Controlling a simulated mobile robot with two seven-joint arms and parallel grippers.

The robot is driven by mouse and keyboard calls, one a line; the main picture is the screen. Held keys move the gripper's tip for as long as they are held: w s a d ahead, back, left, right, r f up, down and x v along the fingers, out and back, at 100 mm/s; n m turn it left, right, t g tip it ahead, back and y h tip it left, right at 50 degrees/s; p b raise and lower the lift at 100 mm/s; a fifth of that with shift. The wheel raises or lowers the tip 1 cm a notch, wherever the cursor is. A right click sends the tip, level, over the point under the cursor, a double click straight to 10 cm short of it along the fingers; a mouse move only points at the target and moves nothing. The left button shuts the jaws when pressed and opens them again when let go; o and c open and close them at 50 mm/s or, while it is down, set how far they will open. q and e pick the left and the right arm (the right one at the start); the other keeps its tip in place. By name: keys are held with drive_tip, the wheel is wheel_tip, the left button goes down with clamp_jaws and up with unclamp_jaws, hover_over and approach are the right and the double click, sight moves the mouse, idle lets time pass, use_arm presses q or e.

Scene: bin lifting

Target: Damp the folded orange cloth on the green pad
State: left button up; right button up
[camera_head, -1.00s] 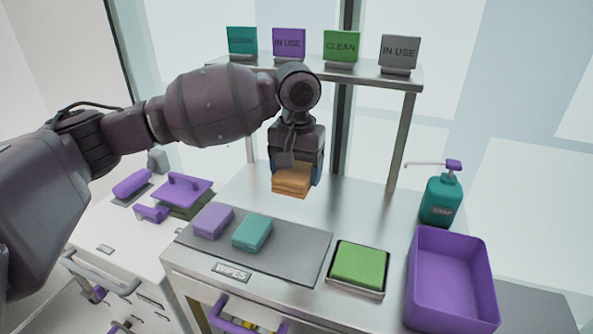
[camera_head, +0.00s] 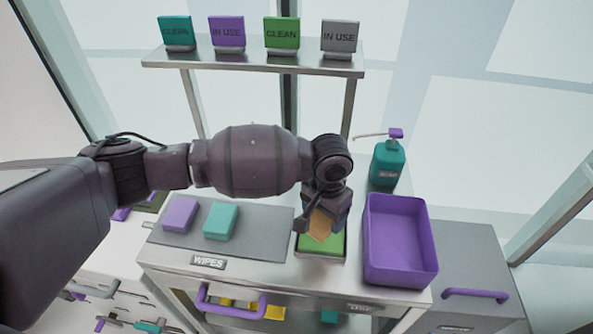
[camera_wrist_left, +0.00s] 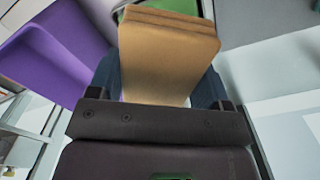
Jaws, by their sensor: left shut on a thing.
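The folded orange cloth (camera_head: 319,226) is held in my left gripper (camera_head: 322,214), which is shut on it. In the head view the cloth hangs over the green pad (camera_head: 322,246), which lies in a shallow metal tray; I cannot tell if the cloth touches it. In the left wrist view the layered cloth (camera_wrist_left: 165,60) sits between the fingers, and a bit of the green pad (camera_wrist_left: 125,10) shows behind it. The gripper and cloth hide the back part of the pad. My right gripper is not in view.
A purple bin (camera_head: 399,275) stands just right of the pad, with a teal soap pump bottle (camera_head: 387,164) behind it. Purple (camera_head: 180,214) and teal (camera_head: 220,220) folded wipes lie on a grey mat (camera_head: 262,236) at left. A shelf (camera_head: 250,63) with several signs stands behind.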

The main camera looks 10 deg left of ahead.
sight(324, 217)
use_arm(q)
drive_tip(key=shift+w+a+f+m, duration=0.1)
drive_tip(key=shift+w+f+m, duration=0.25)
drive_tip(key=shift+w, duration=0.15)
drive_tip(key=shift+w+f+m, duration=0.3)
drive_tip(key=shift+w+m, duration=0.05)
drive_tip(key=shift+w, duration=0.15)
drive_tip(key=shift+w+m, duration=0.1)
drive_tip(key=shift+m, duration=0.2)
drive_tip(key=shift+d, duration=0.25)
drive_tip(key=shift+f+b, duration=0.1)
drive_tip(key=shift+b, duration=0.25)
wheel_tip(324, 217, down, 3)
drive_tip(key=b, duration=0.2)
drive_tip(key=shift+r+b, duration=0.2)
drive_tip(key=shift+b, duration=0.15)
drive_tip(key=shift+a+f+b, duration=0.1)
drive_tip(key=shift+f+b, duration=0.75)
drive_tip(key=shift+b, duration=0.15)
drive_tip(key=shift+f+b, duration=0.6)
drive_tip(key=shift+b, duration=0.15)
drive_tip(key=shift+f, duration=0.15)
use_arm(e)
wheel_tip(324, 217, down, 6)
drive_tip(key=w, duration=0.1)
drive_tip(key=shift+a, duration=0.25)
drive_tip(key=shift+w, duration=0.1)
